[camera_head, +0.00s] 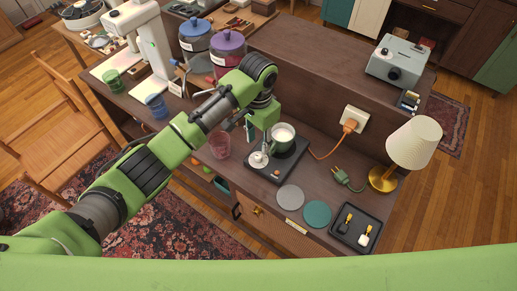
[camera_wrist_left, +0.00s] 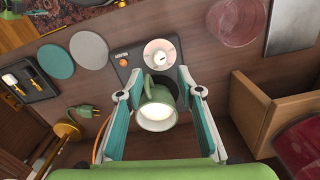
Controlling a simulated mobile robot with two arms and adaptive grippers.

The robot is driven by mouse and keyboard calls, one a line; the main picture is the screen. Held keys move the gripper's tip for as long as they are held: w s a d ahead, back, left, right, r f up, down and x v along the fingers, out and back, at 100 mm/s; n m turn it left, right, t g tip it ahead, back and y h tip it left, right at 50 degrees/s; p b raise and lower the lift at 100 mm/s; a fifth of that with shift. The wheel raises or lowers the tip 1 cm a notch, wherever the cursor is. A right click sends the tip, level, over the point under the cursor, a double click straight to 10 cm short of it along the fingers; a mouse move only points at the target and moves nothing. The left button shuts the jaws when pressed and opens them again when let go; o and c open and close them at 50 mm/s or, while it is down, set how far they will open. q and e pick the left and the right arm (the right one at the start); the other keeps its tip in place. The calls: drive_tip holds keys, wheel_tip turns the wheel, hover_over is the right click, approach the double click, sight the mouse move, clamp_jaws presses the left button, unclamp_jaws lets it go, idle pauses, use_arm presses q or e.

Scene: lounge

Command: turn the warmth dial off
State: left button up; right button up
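The warmth dial (camera_head: 258,160) is a pale round knob on the front of a dark warmer plate (camera_head: 268,176). In the left wrist view the dial (camera_wrist_left: 160,53) lies just beyond my fingertips, with a light pointer bar on it. A small orange light (camera_wrist_left: 123,62) sits beside it. A green mug (camera_head: 282,138) with pale contents stands on the plate behind the dial; it also shows in the left wrist view (camera_wrist_left: 157,112). My left gripper (camera_wrist_left: 160,72) is open, its fingers apart on either side of mug and dial in that view. It does not visibly grip either. My right gripper is out of view.
Grey (camera_head: 290,197) and teal (camera_head: 317,214) coasters, a black tray (camera_head: 357,228) and a lamp (camera_head: 411,145) lie right of the warmer. A clear reddish cup (camera_head: 219,145) stands left. An orange cord (camera_head: 330,153) runs behind; a green plug (camera_head: 341,175) lies loose.

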use_arm(q)
drive_tip(key=shift+r, duration=2.3)
drive_tip(key=shift+f, duration=0.1)
